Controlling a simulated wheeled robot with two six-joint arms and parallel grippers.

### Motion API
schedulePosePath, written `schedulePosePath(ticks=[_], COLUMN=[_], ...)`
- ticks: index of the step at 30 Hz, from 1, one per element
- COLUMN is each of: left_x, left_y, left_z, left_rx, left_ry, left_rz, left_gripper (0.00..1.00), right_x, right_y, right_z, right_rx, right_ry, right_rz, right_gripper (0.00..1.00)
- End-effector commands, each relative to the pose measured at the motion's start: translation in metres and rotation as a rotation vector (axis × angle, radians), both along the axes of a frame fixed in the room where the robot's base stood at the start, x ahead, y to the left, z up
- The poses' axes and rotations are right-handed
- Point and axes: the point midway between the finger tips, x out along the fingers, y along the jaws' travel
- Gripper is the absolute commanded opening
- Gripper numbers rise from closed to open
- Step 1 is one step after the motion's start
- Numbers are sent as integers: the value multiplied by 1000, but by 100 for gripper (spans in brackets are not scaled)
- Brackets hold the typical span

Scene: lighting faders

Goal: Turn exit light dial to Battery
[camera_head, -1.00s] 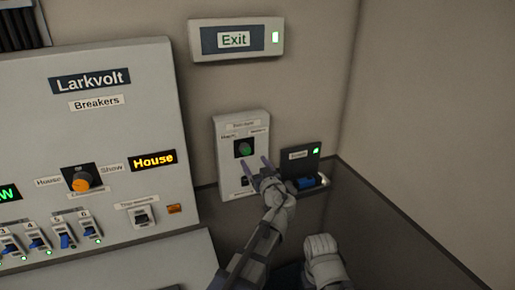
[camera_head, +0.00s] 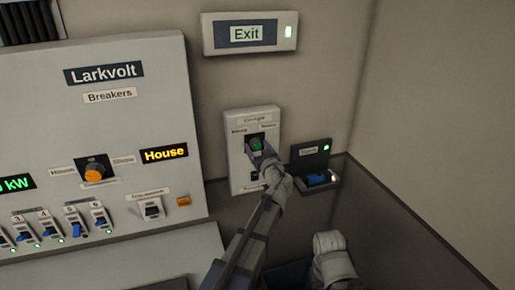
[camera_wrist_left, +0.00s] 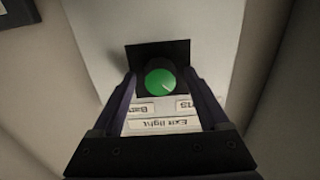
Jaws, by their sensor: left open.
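The exit light dial (camera_head: 257,144) is a round green knob on a black square plate, on a pale wall box (camera_head: 236,124) below the Exit sign. In the left wrist view the green dial (camera_wrist_left: 160,82) sits between the far ends of my left gripper's fingers. My left gripper (camera_head: 260,153) is open, with its fingers at either side of the dial; contact cannot be told. In the wrist view, labels (camera_wrist_left: 163,125) on the box appear upside down, "Exit light" and part of "Batt" among them. The dial's pointer setting is hard to read.
The lit Exit sign (camera_head: 249,33) hangs above the box. A dark holder (camera_head: 311,160) with a green light and a blue item stands right of it. The Larkvolt breaker panel (camera_head: 105,120), with an orange knob (camera_head: 93,175) and switches, fills the left.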

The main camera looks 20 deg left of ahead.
Motion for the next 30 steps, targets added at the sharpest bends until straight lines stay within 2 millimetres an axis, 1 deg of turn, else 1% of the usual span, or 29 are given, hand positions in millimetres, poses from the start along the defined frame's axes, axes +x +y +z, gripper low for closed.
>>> schedulePosePath(ticks=[2, 22, 23, 30], left_x=[0, 0, 0, 0], left_y=[0, 0, 0, 0], left_z=[0, 0, 0, 0], left_rx=[0, 0, 0, 9], left_ry=[0, 0, 0, 6], left_rz=[0, 0, 0, 0], left_gripper=[78, 2, 0, 0], right_x=[0, 0, 0, 0], right_y=[0, 0, 0, 0], right_z=[0, 0, 0, 0], right_rx=[0, 0, 0, 0], right_ry=[0, 0, 0, 0], right_rz=[0, 0, 0, 0], right_gripper=[0, 0, 0, 0])
